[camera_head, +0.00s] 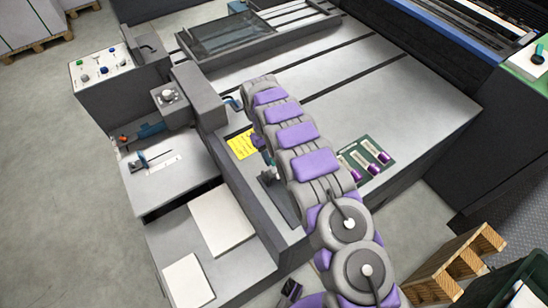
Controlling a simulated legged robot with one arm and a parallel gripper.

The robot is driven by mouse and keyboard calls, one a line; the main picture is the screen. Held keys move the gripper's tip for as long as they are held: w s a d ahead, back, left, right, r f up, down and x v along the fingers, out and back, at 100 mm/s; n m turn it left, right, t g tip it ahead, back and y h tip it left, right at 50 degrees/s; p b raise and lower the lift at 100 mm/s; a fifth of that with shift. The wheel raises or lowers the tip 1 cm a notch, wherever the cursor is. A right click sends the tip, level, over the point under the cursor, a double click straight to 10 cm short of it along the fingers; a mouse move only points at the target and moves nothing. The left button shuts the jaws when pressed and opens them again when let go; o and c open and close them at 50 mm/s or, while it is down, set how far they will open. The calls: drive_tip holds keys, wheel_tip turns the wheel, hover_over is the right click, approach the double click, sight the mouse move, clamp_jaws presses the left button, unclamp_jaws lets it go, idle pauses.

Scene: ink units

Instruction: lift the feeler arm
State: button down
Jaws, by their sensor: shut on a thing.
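My grey and purple arm rises from the bottom right across the machine to its far bend beside a dark grey housing (198,95). A blue curved part (232,102) shows between the housing and the far end of my arm. A dark bar (281,203) shows at the left edge of my arm, partly covered. I cannot tell which part is the feeler arm, or whether it is raised.
A control box (101,70) with buttons stands at the upper left. A yellow label (242,145) lies left of my arm, and a green panel (366,159) with purple-ended parts lies right. A wooden pallet (455,266) stands at the lower right. The left floor is clear.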

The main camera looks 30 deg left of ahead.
drive_tip(key=shift+s+a+f, duration=0.1)
drive_tip(key=shift+f, duration=0.4)
drive_tip(key=c, duration=1)
unclamp_jaws()
drive_tip(key=shift+f, duration=0.1)
drive_tip(key=shift+o, duration=1.2)
drive_tip(key=shift+w+a+f, duration=0.15)
drive_tip(key=shift+w+a, duration=0.15)
drive_tip(key=shift+a, duration=0.05)
drive_tip(key=p+v, duration=0.4)
drive_tip(key=v, duration=0.3)
drive_tip(key=shift+a+r, duration=0.15)
drive_tip(key=shift+r, duration=0.15)
drive_tip(key=shift+a, duration=0.1)
drive_tip(key=shift+w, duration=0.1)
